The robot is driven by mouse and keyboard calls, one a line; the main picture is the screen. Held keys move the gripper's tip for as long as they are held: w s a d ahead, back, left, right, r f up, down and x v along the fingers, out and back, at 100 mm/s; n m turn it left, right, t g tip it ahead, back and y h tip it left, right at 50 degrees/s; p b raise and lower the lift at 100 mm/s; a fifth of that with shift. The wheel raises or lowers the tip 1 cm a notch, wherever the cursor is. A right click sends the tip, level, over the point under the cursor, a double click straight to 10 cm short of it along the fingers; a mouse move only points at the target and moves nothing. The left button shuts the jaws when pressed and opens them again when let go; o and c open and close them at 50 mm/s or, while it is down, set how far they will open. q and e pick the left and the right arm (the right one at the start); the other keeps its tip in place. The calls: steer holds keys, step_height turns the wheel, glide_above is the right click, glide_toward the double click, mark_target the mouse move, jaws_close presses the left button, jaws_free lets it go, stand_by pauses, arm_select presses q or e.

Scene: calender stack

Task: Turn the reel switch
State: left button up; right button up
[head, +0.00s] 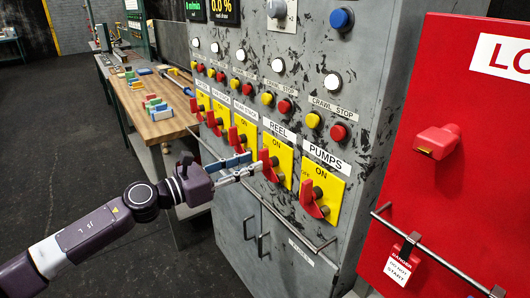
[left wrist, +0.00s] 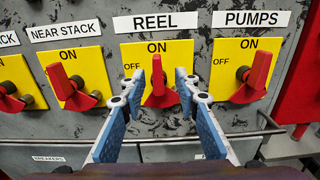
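The reel switch has a red handle on a yellow plate (head: 286,158) under the REEL label. My left gripper (head: 261,163) reaches in from the left at the switch. In the left wrist view the left gripper (left wrist: 170,72) is open, with one blue-padded finger on each side of the handle. I cannot tell whether either finger touches it. My right gripper is not in view.
The pumps switch (head: 314,197) is just right of the reel switch, and the near stack switch (left wrist: 70,86) is just left. A metal rail (head: 290,228) runs below the switches. A red cabinet (head: 455,200) stands at right; a wooden bench (head: 165,124) is at left.

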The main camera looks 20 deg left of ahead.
mark_target(260, 158)
arm_select(q)
steer(key=p+x, duration=0.1)
steer(key=x, duration=0.4)
steer(key=shift+a+p, duration=0.2)
steer(key=shift+p, duration=0.15)
steer(key=shift+w+d+f, duration=0.1)
steer(key=shift+w+d, duration=0.1)
steer(key=shift+w, duration=0.1)
steer(key=shift+c, duration=0.3)
steer(key=c, duration=0.5)
jaws_close()
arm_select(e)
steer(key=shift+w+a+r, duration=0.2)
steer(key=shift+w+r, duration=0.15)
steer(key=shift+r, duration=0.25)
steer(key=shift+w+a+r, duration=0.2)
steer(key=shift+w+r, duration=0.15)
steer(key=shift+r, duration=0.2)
